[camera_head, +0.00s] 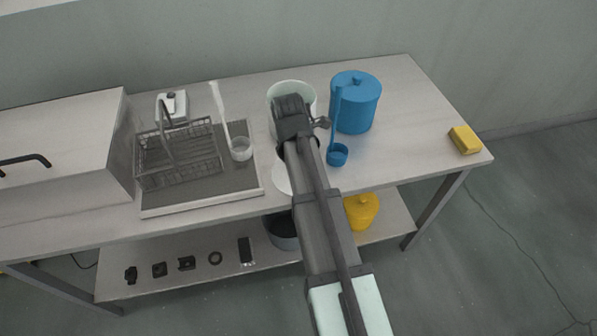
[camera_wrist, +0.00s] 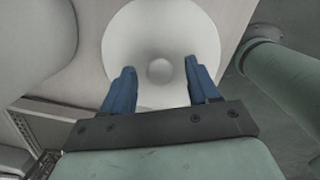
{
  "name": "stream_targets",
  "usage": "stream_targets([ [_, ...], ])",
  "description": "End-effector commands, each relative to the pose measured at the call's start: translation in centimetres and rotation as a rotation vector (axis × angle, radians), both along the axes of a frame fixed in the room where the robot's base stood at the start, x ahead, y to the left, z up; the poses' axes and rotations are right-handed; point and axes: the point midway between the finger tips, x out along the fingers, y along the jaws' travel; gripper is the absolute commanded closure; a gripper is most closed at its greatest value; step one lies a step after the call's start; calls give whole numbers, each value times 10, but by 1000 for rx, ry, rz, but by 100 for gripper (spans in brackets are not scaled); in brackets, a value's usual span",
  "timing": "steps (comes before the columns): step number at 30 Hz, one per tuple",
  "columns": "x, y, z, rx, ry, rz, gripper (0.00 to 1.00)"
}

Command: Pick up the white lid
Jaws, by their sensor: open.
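The white lid (camera_wrist: 160,30) is a pale round disc with a small round knob (camera_wrist: 159,71) in the wrist view. It lies on the table, near the front edge. In the head view only a sliver of the lid (camera_head: 281,180) shows beside my arm. My gripper (camera_wrist: 159,66) is open, with one blue finger to each side of the knob in the picture. The fingers appear over the near part of the lid. I cannot tell their height above it. The fingers are hidden behind my arm in the head view.
A white pot (camera_head: 290,88) stands behind the lid. A blue lidded pot (camera_head: 357,104) and a blue ladle (camera_head: 338,155) are to the right. A wire basket (camera_head: 180,158) and a clear ladle (camera_head: 240,150) are left. A yellow sponge (camera_head: 465,140) lies at the right end.

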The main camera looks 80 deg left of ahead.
Motion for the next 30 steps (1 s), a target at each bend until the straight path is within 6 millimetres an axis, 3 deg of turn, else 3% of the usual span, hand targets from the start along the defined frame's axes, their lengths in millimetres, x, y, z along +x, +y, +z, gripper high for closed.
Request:
stream_targets([
  [8,0,0,-3,1,0,0,41],
  [26,0,0,-3,0,0,0,98],
  [30,0,0,-3,0,0,0,100],
])
